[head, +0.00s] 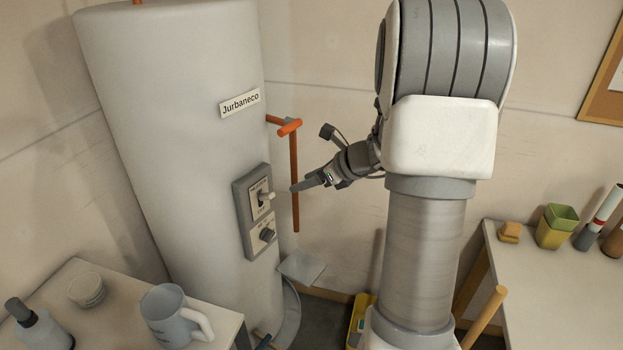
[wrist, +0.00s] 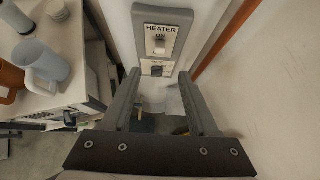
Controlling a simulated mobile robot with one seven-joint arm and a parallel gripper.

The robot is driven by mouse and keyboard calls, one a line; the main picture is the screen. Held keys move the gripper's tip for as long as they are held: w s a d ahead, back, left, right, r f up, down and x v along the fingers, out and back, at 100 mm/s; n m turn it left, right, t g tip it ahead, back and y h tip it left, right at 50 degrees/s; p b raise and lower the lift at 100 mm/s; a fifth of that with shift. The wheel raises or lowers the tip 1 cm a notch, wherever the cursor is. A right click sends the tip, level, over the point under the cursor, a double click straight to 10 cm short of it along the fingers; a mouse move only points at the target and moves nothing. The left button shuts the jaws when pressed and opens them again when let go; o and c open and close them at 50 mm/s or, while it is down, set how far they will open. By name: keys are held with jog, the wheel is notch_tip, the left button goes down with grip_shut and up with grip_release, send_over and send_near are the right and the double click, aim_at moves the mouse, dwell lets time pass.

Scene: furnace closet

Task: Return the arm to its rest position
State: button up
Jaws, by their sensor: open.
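My gripper (head: 312,184) is extended toward the front of a tall white heater tank (head: 180,120), just right of its control panel (head: 248,225). In the wrist view my gripper (wrist: 162,105) has its two fingers spread apart with nothing between them. The panel, marked HEATER, shows ahead of the fingertips in the wrist view (wrist: 142,40). It carries a light switch lever (head: 267,196) above and a dark round knob (head: 266,235) below. The fingers look apart from the panel. My arm's upper part stands right of the tank.
An orange pipe (head: 295,180) runs down close beside my gripper. A left table (head: 215,328) holds a mug (head: 172,312), a bottle (head: 35,325) and a round tub (head: 86,290). A right table (head: 545,290) holds a green-and-yellow cup (head: 557,227) and other items.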

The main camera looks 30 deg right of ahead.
jog(key=shift+v, duration=0.9)
jog(key=shift+a, duration=0.15)
